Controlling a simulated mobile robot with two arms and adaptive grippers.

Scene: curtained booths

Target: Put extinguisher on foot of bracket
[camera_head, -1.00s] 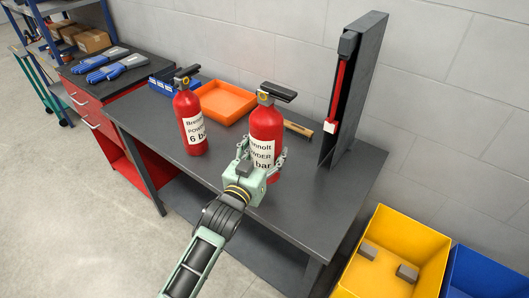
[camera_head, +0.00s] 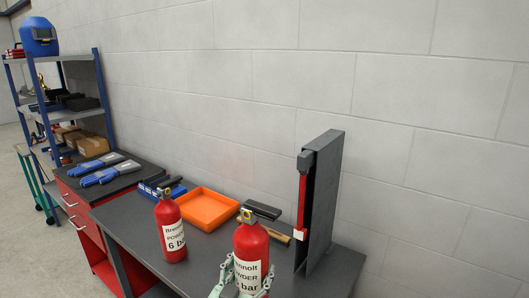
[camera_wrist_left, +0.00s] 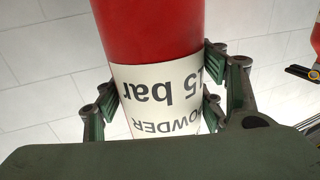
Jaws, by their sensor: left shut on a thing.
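My left gripper (camera_head: 240,288) is shut on the right-hand red extinguisher (camera_head: 250,243), around its white label. The extinguisher has a black handle and is upright; its base is below the picture, so I cannot tell whether it touches the table. In the left wrist view the fingers lie on both sides of the red cylinder (camera_wrist_left: 160,30), whose label shows upside down with "15 bar". The grey bracket (camera_head: 324,200) stands upright to the right, with a red strap and white buckle. Its foot is not clearly visible. My right gripper is not in view.
A second red extinguisher (camera_head: 170,225) with a "6 bar" label stands to the left. An orange tray (camera_head: 206,225), a blue bin (camera_head: 150,190) and a wooden-handled tool (camera_head: 277,236) lie behind on the grey table (camera_head: 120,222). Blue gloves (camera_head: 105,170) lie further left.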

